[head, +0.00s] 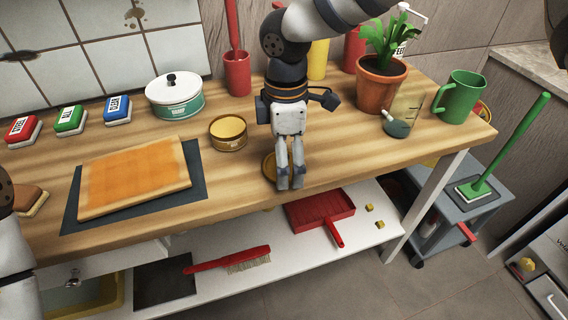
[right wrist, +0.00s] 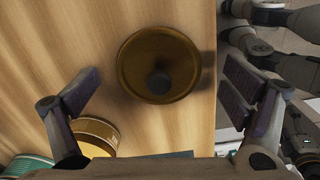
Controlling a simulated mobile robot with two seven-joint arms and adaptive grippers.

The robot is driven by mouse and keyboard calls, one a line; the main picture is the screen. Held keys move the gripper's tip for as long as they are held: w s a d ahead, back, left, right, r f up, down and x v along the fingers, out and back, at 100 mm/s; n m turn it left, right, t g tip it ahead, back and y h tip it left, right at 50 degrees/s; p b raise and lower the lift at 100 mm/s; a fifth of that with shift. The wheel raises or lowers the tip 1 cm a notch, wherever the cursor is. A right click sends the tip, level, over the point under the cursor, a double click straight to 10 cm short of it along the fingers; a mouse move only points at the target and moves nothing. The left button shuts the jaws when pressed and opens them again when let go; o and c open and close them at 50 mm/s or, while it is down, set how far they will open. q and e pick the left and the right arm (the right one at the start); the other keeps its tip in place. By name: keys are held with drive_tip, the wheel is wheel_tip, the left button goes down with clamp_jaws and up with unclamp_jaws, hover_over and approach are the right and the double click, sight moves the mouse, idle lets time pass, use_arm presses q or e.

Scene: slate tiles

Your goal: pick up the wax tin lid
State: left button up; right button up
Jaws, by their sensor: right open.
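The wax tin lid (head: 268,167) is a round, brass-brown disc lying on the wooden worktop near its front edge, partly hidden behind my right gripper in the head view. In the right wrist view the lid (right wrist: 135,62) shows whole, with a dark round knob (right wrist: 159,82) in its middle. My right gripper (head: 290,184) points down over the lid. In the right wrist view its fingers (right wrist: 162,86) are wide apart with nothing held, one to each side of the lid. The open wax tin (head: 228,134) stands just left of the lid. My left gripper is out of view.
An orange board (head: 135,178) lies on a dark mat (head: 200,185) to the left. A white-lidded pot (head: 175,97) stands behind. A potted plant (head: 380,85), a glass beaker (head: 402,115) and a green mug (head: 457,97) stand right. A red dustpan (head: 320,210) lies on the lower shelf.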

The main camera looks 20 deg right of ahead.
drive_tip(key=shift+f, duration=0.1)
drive_tip(key=c, duration=1)
drive_tip(key=shift+s, duration=0.1)
drive_tip(key=c, duration=0.4)
drive_tip(key=shift+f, duration=0.1)
drive_tip(key=shift+c, duration=0.3)
drive_tip(key=shift+c, duration=0.4)
